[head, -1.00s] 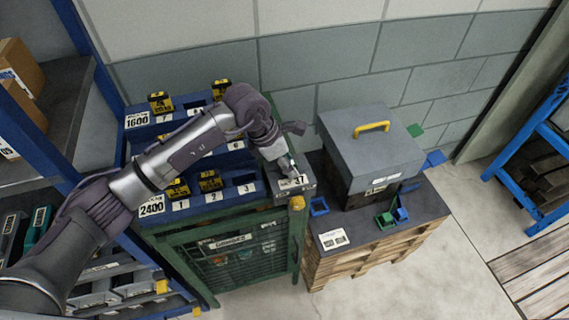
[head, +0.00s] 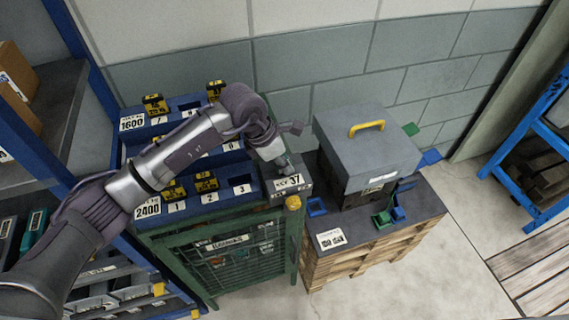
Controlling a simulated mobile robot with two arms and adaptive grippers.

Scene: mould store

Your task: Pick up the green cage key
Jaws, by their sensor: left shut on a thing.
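My left arm reaches from the lower left across the blue rack. My left gripper (head: 285,167) is shut just above a small grey holder (head: 303,191) labelled "KEY 37", on the right end of the green cage's top. The green cage key is in the gripper's jaws, but the fingers hide nearly all of it. I cannot tell whether it still touches the holder. The green mesh cage (head: 245,250) stands below, with a label plate on its front. My right gripper is not in view.
A blue slotted rack (head: 235,200) with yellow-black blocks sits on the cage. To the right, a pallet stack (head: 350,262) bears a grey case (head: 368,150) with a yellow handle and small blue and green bins (head: 382,220). Concrete floor (head: 450,270) at lower right is clear.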

